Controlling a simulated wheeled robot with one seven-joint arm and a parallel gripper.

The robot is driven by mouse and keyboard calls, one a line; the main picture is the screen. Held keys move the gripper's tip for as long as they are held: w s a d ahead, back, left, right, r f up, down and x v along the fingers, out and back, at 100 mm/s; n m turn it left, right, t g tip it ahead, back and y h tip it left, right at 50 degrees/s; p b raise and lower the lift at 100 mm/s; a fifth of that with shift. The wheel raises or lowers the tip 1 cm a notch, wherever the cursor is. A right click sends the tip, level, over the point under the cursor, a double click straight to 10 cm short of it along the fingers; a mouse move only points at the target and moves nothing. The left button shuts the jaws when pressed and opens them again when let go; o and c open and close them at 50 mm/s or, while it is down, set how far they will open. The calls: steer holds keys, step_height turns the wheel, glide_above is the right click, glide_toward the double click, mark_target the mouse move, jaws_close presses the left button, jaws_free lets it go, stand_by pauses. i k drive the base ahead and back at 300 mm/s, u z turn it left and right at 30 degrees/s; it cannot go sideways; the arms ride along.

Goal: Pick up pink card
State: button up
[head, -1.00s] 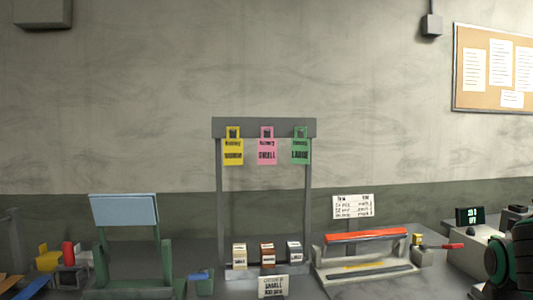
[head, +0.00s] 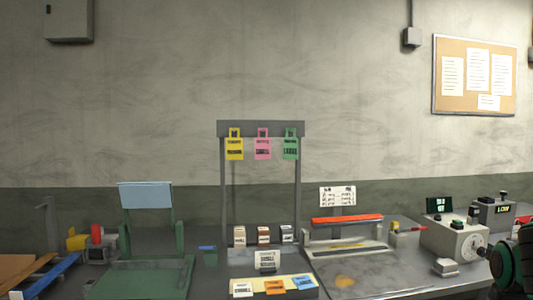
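The pink card (head: 262,149) hangs by its top loop from the crossbar of a grey rack (head: 221,180), at the middle of the head view. A yellow card (head: 234,149) hangs to its left and a green card (head: 290,149) to its right. The cards hang side by side with gaps between them. A dark, green-ringed part of my own arm shows at the right edge. The fingers of my gripper are not in view.
Small boxes (head: 263,235) stand at the rack's foot, with a tray of coloured labels (head: 274,285) in front. A red-topped sealer (head: 347,222) and a grey machine (head: 455,238) stand right. A green stand (head: 150,240) stands left. The wall behind the cards is bare.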

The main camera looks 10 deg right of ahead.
mark_target(262, 145)
steer(key=u, duration=0.45)
steer(key=i, duration=1)
steer(key=u, duration=0.1)
